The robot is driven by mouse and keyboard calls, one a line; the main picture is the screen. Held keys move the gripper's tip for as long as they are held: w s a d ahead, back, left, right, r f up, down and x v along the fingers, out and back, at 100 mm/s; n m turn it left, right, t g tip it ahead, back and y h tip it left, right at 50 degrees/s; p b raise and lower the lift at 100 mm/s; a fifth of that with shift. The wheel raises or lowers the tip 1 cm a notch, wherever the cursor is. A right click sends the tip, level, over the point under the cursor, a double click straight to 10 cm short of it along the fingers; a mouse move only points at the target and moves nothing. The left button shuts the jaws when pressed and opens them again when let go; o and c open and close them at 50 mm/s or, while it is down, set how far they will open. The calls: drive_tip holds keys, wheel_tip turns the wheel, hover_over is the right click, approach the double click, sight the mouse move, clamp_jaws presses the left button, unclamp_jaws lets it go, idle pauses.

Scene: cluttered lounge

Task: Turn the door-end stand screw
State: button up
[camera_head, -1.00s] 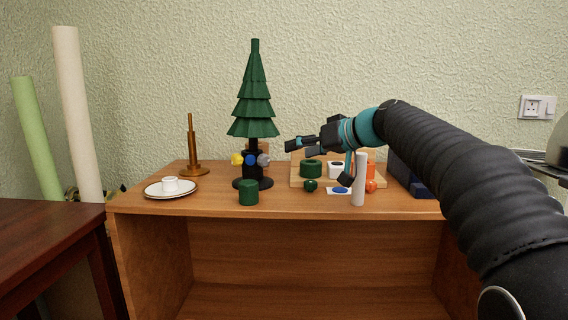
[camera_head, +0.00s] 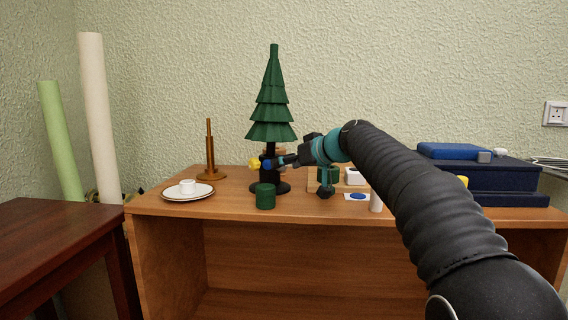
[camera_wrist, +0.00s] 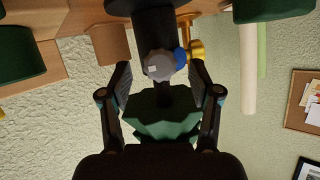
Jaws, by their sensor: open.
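A green toy tree (camera_head: 271,100) stands upright in a black stand (camera_head: 270,187) on the wooden cabinet. Stand screws with coloured heads show: yellow (camera_head: 253,164) on the left and blue (camera_head: 267,164) facing front. The grey screw is hidden behind my gripper (camera_head: 283,161) in the head view. In the wrist view, which shows the tree upside down, the grey screw (camera_wrist: 158,65) lies between the open fingertips of my gripper (camera_wrist: 160,72), with a gap on each side. The blue screw (camera_wrist: 180,58) and yellow screw (camera_wrist: 197,49) are beside it. No door shows, so I cannot tell which end is the door end.
A dark green cylinder (camera_head: 265,196) stands in front of the stand. A white cylinder (camera_head: 376,201) and dark blue boxes (camera_head: 480,177) are to the right.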

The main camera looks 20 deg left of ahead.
drive_tip(key=shift+x, duration=0.85)
drive_tip(key=c, duration=1.1)
drive_tip(key=shift+w+m+g+p, duration=0.1)
drive_tip(key=shift+m+g+p, duration=0.2)
drive_tip(key=shift+m+p, duration=0.15)
drive_tip(key=shift+c, duration=0.2)
drive_tip(key=shift+m+g+y, duration=0.6)
drive_tip(key=shift+m+y, duration=0.1)
drive_tip(key=shift+m, duration=0.45)
drive_tip(key=o, duration=1.1)
drive_tip(key=shift+o, duration=0.2)
drive_tip(key=shift+d, duration=0.1)
